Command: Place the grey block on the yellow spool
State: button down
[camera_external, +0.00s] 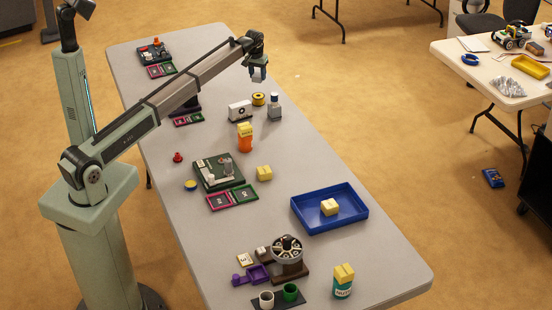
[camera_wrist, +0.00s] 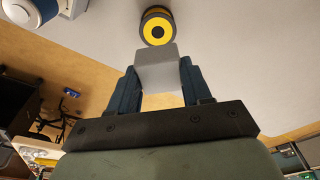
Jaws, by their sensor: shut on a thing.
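My gripper (camera_external: 258,73) is shut on the grey block (camera_wrist: 158,68). The block also shows small under the fingers in the external view (camera_external: 258,77). The yellow spool (camera_external: 258,99) stands on the table, below the held block in the external view. In the wrist view the spool (camera_wrist: 156,27) shows its yellow round face with a dark centre, just beyond the block. The block is apart from the spool in the external view, held above it. The wrist view shows the block's edge close to the spool's lower edge.
A white device (camera_external: 239,110) stands left of the spool and a grey-blue bottle-like object (camera_external: 274,106) right of it, both close. An orange container with a yellow block on top (camera_external: 245,138) stands nearer the camera.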

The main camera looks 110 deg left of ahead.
aim_at(257, 76)
jog(key=shift+f, duration=3.85)
jog(key=shift+f, duration=0.15)
jog(key=shift+c, duration=2.4)
grip_release()
jog(key=r, duration=0.4)
jog(key=d+r, duration=0.1)
jog(key=r, duration=0.7)
jog(key=shift+d+r, duration=0.1)
jog(key=shift+d, duration=0.3)
